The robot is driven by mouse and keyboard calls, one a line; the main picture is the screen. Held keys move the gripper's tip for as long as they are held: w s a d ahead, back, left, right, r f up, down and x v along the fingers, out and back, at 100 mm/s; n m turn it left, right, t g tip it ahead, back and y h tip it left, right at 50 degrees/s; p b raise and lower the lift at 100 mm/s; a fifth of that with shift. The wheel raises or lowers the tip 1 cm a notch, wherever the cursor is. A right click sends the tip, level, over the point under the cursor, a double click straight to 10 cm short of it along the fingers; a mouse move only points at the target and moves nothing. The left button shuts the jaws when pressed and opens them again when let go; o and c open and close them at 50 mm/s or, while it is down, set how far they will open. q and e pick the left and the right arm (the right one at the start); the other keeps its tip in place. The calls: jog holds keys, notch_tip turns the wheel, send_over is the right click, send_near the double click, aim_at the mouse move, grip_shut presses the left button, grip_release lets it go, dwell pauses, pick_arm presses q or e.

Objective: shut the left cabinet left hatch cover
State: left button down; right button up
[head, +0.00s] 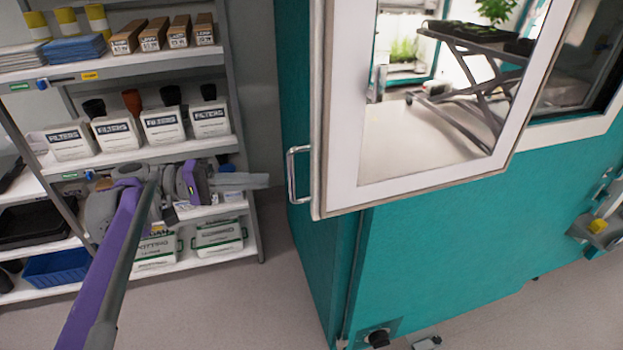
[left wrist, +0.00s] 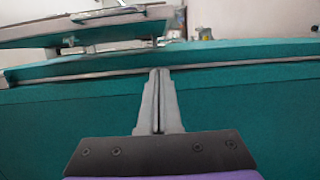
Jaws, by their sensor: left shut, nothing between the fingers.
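The teal cabinet (head: 450,255) fills the right of the head view. A white-framed glazed hatch cover (head: 340,120) stands at an angle out from its front, so it looks open. A metal bar handle (head: 299,175) is on the cover's left edge. My left gripper (head: 266,181) is shut and empty, left of the handle in the picture, with a gap between them. In the left wrist view, the shut fingers (left wrist: 159,72) point toward a teal surface (left wrist: 60,115); contact cannot be told. My right gripper is not in view.
A shelf rack (head: 150,155) with filter boxes, cartons and a blue bin (head: 55,266) stands at the left, behind my left arm. A dark window opening (head: 580,75) is at the upper right. Grey floor (head: 230,310) is clear between rack and cabinet.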

aim_at(314, 191)
pick_arm(q)
jog(key=d, duration=0.3)
jog(key=s+d, duration=0.1)
jog(key=d, duration=0.3)
jog(key=s+d, duration=0.1)
jog(key=d, duration=0.2)
jog(key=shift+d+r+p, duration=0.35)
jog(key=shift+s+d, duration=0.1)
jog(key=shift+s, duration=0.5)
jog(key=shift+s+d, duration=0.1)
jog(key=shift+s, duration=0.05)
